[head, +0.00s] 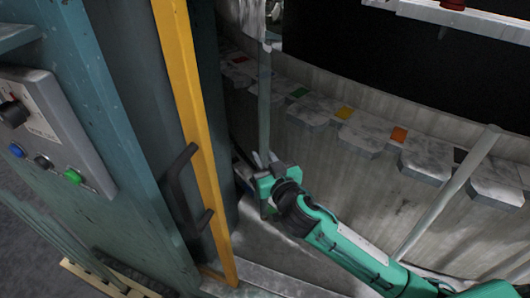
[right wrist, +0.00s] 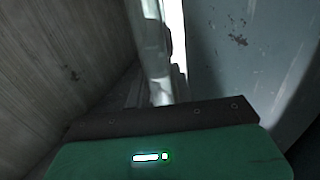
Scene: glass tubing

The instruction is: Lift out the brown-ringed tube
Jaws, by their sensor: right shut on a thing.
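A pale glass tube (head: 264,105) stands upright in the head view, in the narrow space between the yellow post and the pale ribbed wall. My right gripper (head: 264,172) is shut on the tube near its lower part. In the right wrist view the tube (right wrist: 150,45) rises from behind my gripper's dark front edge. I see no brown ring on the tube; the gripped part is hidden by my fingers. My left gripper is not in view.
A second pale tube (head: 455,185) leans at the right.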

